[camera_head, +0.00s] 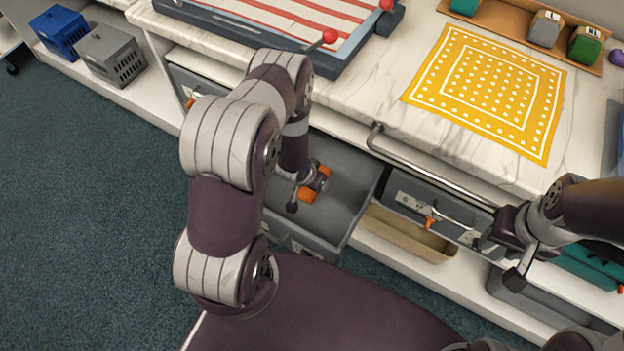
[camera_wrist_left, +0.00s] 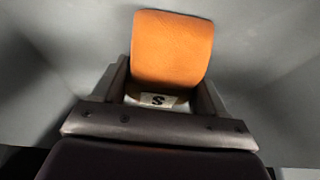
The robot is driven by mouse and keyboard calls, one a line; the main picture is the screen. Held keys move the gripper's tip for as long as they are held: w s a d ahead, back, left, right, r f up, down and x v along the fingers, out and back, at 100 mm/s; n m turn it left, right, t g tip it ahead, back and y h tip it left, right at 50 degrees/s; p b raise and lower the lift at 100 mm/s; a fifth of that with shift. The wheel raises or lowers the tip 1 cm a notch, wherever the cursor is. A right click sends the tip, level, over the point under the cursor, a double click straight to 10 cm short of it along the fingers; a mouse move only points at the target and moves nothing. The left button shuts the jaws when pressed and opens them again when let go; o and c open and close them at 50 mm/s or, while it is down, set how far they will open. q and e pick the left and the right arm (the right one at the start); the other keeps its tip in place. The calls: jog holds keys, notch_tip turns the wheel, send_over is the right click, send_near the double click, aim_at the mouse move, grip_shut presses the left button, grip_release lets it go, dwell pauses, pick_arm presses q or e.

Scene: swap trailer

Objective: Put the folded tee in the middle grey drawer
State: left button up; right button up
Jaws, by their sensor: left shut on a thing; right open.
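The folded tee is an orange bundle (camera_head: 308,194), partly hidden by my left gripper (camera_head: 311,187). In the left wrist view, the tee (camera_wrist_left: 172,48) shows a white label with a black S between the fingers. My left gripper (camera_wrist_left: 165,98) is shut on it. The middle grey drawer (camera_head: 349,178) is pulled open and the tee is inside its outline, over the grey floor; I cannot tell if it touches the floor. My left arm hides the drawer's left part. My right gripper (camera_head: 488,242) is open, near the front of the closed right drawer (camera_head: 408,203).
A metal rail (camera_head: 430,168) runs along the counter edge. A yellow dotted cloth (camera_head: 490,85) and a striped press-like frame (camera_head: 300,20) lie on the counter. Blue (camera_head: 58,30) and grey (camera_head: 112,55) baskets stand at left. A cardboard box (camera_head: 405,235) sits on the lower shelf.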

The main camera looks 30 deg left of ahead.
pick_arm(q)
jog(key=shift+f, duration=0.25)
jog(key=o, duration=1.1)
jog(key=shift+r, duration=0.1)
jog(key=shift+o, duration=0.2)
jog(key=shift+r, duration=0.35)
jog(key=p+v, duration=0.4)
jog(key=v, duration=0.7)
notch_tip(320, 180, up, 10)
jog(key=g, duration=0.1)
jog(key=s+d+r+g, duration=0.1)
jog(key=s+d+r, duration=0.1)
jog(key=r, duration=0.4)
jog(key=s+d+r+g, duration=0.1)
jog(key=s+d+r, duration=0.2)
jog(key=s+r, duration=0.2)
jog(key=shift+s+r+n, duration=0.15)
jog(key=shift+r+n, duration=0.15)
jog(key=shift+r, duration=0.3)
